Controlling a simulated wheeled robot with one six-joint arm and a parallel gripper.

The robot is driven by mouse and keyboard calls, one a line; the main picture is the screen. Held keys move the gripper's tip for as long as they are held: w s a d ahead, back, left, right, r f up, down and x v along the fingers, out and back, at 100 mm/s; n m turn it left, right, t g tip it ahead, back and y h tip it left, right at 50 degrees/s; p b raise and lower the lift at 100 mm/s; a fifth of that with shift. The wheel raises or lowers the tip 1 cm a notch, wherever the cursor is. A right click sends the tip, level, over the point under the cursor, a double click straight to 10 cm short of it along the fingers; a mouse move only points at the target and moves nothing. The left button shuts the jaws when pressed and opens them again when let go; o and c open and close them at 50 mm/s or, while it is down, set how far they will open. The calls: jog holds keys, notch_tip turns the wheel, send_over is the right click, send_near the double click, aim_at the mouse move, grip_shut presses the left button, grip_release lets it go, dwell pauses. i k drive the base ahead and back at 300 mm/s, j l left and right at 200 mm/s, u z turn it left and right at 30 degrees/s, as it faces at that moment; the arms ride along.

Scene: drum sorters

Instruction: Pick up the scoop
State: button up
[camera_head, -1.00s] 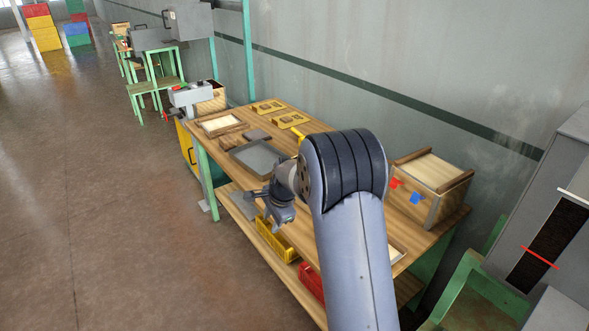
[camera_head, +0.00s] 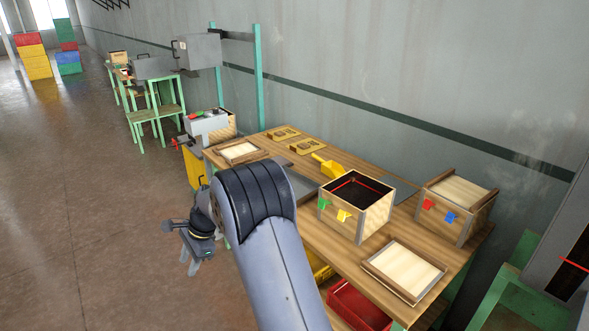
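A yellow scoop (camera_head: 329,166) lies on the wooden workbench (camera_head: 420,250), behind a wooden box (camera_head: 372,223) that has a dark inside and green and yellow tags. Its handle points up and left, and its lower end is close to the box or partly hidden by it. My gripper (camera_head: 187,262) hangs at the left, in front of the bench and away from the scoop. Its fingers look apart with nothing between them, though they are small in view. My arm hides part of the bench's front.
A light-filled box (camera_head: 458,198) with red and blue tags stands at the right. A shallow tray (camera_head: 405,268) lies at the front right, another (camera_head: 241,151) at the far left. A red crate (camera_head: 357,305) sits below. Open floor lies left.

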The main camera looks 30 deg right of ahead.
aim_at(331, 168)
jog(key=i+j, duration=0.2)
jog(key=i, duration=0.2)
jog(key=i+j, duration=0.15)
jog(key=i, duration=0.25)
jog(key=i+j, duration=0.2)
jog(key=i, duration=0.2)
jog(key=i+j, duration=0.15)
jog(key=i, duration=0.25)
jog(key=i+z, duration=0.4)
jog(key=i+j+z, duration=0.1)
jog(key=i+z, duration=0.3)
jog(key=i+j+z, duration=0.2)
jog(key=z, duration=0.2)
jog(key=i+z, duration=0.2)
jog(key=z, duration=0.3)
jog(key=i+j+z, duration=0.1)
jog(key=z, duration=0.35)
jog(key=i+j+z, duration=0.2)
jog(key=z, duration=0.3)
jog(key=i+j+z, duration=0.25)
jog(key=z, duration=0.25)
